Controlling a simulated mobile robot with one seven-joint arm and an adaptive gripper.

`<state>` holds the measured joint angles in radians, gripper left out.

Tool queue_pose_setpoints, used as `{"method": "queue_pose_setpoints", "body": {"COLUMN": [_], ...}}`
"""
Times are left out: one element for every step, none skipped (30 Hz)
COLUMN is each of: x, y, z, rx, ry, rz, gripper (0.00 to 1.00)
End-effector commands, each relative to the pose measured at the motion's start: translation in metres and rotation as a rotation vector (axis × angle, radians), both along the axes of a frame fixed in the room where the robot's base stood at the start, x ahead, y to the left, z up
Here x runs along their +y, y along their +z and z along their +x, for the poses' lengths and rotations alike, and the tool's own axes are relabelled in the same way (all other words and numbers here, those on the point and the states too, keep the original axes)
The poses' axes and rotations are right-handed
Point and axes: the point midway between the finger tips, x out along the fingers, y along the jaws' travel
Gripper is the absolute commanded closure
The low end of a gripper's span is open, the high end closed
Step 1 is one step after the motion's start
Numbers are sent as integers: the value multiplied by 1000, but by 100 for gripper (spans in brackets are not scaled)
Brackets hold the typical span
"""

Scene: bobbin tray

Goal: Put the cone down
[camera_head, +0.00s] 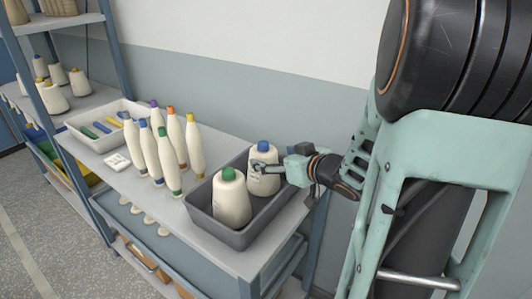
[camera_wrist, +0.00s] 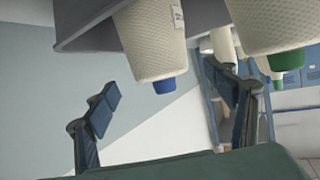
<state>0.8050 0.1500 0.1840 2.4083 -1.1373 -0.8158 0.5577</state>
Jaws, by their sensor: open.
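A cream cone with a blue tip (camera_head: 263,170) stands upright in the grey tray (camera_head: 226,236), toward its back. A second cream cone with a green tip (camera_head: 231,200) stands in front of it. My gripper (camera_head: 268,167) reaches in from the right at the blue-tipped cone's upper part. In the wrist view, which looks upside down, my gripper's (camera_wrist: 167,80) fingers are spread wide with a gap around the blue-tipped cone (camera_wrist: 152,42). The green-tipped cone (camera_wrist: 272,22) shows beyond the right finger. Whether a finger touches a cone is unclear.
Several slim bobbins with coloured tips (camera_head: 173,140) stand on the shelf left of the tray. A white bin (camera_head: 98,142) with coloured pieces and a small white card (camera_head: 117,162) lie farther left. A rack with more cones (camera_head: 55,98) stands behind.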

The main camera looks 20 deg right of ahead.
Motion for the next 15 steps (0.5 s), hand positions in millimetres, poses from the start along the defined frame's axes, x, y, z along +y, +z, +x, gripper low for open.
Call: {"method": "queue_pose_setpoints", "body": {"x": [-3,-4,-5,-6,-7,-7,-8,-9,-10,-10,-10,-10,-10,-10,-10], "y": [8,10,13,15,16,18,20,21,22,22,23,23,23,23,23], "z": [-11,-17,-23,-28,-33,-38,-41,-44,-48,-50,-52,-53,-54,-55,-55], "rx": [-1,0,-1,-1,0,-1,-1,-1,-1,-1,0,0,0,-1,-1], "ry": [-4,-4,-2,-3,-3,-2,-2,-1,-2,-1,-1,0,0,0,0], "rz": [-1,-1,-2,-1,0,0,0,0,-1,0,0,1,1,1,2], "gripper": [22,22,22,22,22,22,22,22,22,22,22,22,22,22,22]}}
